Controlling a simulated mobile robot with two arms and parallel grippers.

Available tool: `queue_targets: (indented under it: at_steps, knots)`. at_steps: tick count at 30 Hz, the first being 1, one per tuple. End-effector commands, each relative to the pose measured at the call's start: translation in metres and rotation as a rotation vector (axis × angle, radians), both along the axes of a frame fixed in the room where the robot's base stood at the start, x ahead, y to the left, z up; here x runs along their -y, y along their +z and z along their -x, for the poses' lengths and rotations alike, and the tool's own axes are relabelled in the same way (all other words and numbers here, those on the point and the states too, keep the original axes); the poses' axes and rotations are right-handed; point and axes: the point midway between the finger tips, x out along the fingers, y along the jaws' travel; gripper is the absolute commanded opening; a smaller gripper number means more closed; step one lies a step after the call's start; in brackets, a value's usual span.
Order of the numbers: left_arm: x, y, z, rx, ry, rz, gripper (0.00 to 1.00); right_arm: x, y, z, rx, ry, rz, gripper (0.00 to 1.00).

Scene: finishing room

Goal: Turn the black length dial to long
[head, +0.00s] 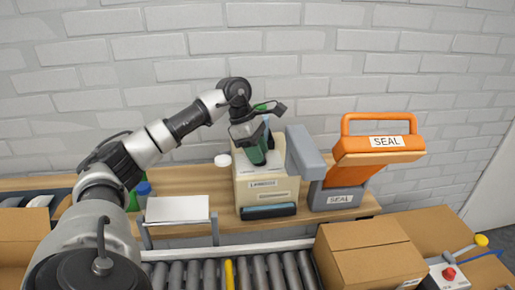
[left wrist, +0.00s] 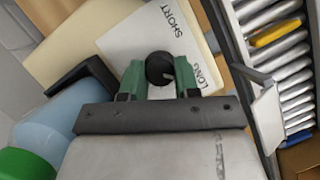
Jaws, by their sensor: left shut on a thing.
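The black length dial (left wrist: 159,68) sits on a white plate (left wrist: 150,38) printed SHORT and LONG, on top of a cream machine (head: 252,190). SHORT is at the upper right of the dial in the left wrist view and LONG at its lower right. A thin mark shows on the dial's lower right, but I cannot tell its exact setting. My left gripper (head: 258,157) is over the machine's top. In the left wrist view its green fingers (left wrist: 158,78) are shut on the dial, one on each side. The gripper hides the dial in the head view. My right gripper is not in view.
An orange and grey sealer (head: 370,150) stands right of the machine on the wooden shelf (head: 205,182). A blue bottle with a green cap (left wrist: 25,163) is close to the left gripper. A roller conveyor (head: 260,272) and cardboard box (head: 370,255) are in front.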

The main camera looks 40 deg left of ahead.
Motion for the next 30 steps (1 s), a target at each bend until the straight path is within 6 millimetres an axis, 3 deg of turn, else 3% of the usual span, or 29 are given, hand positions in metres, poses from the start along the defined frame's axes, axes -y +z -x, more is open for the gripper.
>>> queue_targets:
  at_steps: [17,18,22,23,30]
  knots:
    - [-0.0005,0.0007,-0.0003,0.002,-0.035,0.0,0.07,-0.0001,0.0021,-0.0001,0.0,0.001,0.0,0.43]
    - [-0.0005,0.0007,-0.0003,0.002,-0.035,-0.001,0.33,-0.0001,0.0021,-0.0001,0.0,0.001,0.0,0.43]
    - [-0.0004,0.0006,-0.0003,0.001,-0.034,0.0,0.53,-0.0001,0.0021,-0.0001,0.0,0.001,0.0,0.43]
    - [-0.0004,0.0006,-0.0002,0.001,-0.034,0.0,0.56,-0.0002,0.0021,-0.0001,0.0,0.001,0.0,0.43]
    - [-0.0004,0.0004,-0.0002,0.0,-0.033,-0.001,0.56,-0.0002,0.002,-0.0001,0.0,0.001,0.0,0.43]
